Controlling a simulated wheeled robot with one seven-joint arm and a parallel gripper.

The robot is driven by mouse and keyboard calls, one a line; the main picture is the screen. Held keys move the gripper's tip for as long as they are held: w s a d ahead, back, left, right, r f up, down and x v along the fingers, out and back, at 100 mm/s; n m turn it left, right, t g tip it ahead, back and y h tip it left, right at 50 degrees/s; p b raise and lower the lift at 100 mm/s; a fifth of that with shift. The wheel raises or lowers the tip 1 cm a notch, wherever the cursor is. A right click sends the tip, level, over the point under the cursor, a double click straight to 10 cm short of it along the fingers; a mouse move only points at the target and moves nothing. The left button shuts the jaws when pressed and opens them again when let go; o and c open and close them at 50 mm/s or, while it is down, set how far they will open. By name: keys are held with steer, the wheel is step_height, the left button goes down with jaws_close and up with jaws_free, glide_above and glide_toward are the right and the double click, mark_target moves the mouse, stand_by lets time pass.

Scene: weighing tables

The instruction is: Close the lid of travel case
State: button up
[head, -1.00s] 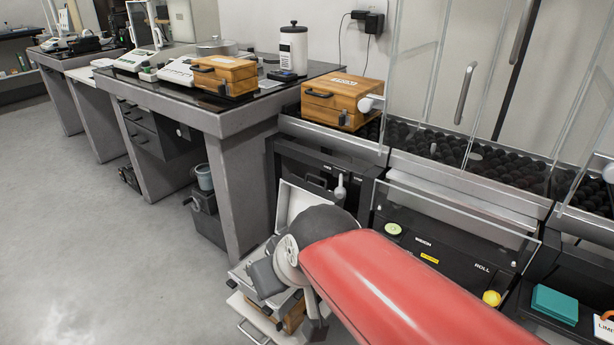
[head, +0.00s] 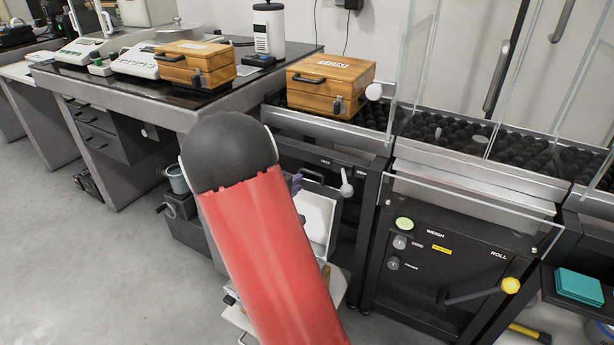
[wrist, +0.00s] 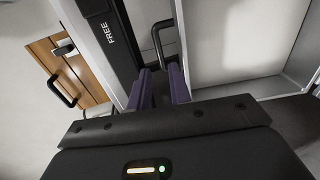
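The travel case's raised lid (head: 318,218) shows right of my red arm in the head view, with its pale inside facing out. The case's base is mostly hidden behind my arm. In the wrist view the lid's pale inner panel (wrist: 228,45) fills the right side, and a black handle (wrist: 158,42) stands at its outer edge. My gripper (wrist: 162,76) is open, its two purple fingers apart, with the handle just beyond the fingertips. I cannot tell whether they touch. In the head view only a small purple part of my gripper (head: 297,184) shows beside the lid.
A wooden case (head: 330,88) stands on the ledge behind the lid. A second wooden case (head: 196,65) sits on the dark-topped table (head: 130,92). The black WEIGH/ROLL cabinet (head: 440,265) is close on the right. Open floor (head: 100,260) lies to the left.

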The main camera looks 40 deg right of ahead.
mark_target(310, 173)
steer(key=x, duration=0.7)
steer(key=shift+w+d, duration=0.1)
steer(key=shift+d, duration=0.05)
jaws_close()
